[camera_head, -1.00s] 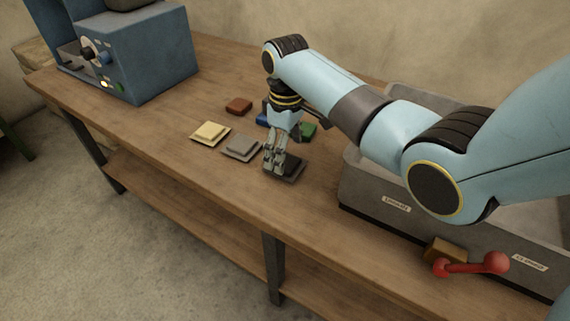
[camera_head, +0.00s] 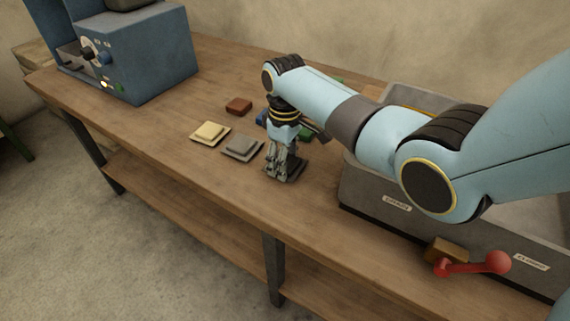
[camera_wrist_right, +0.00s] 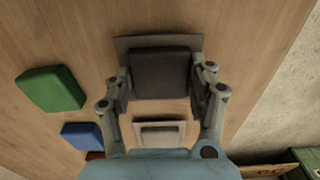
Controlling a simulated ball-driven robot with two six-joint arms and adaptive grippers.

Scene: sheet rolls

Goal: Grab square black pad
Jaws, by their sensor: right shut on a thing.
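The square black pad (camera_wrist_right: 160,75) shows in the right wrist view, on a thin dark square base (camera_wrist_right: 126,44). My right gripper (camera_wrist_right: 160,80) is shut on the pad, with a finger against each side of it. In the head view the right gripper (camera_head: 279,172) points down at the table, and only part of the dark base (camera_head: 297,168) shows beside its fingers. The pad itself is mostly hidden there. My left gripper is not in view.
Grey (camera_head: 241,147) and yellow (camera_head: 210,133) pads, each on a plate, lie left of the gripper. A brown block (camera_head: 238,106) and partly hidden blue (camera_head: 261,117) and green (camera_head: 306,132) blocks lie behind. A grey bin (camera_head: 365,200) stands right; a blue machine (camera_head: 150,55) stands far left.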

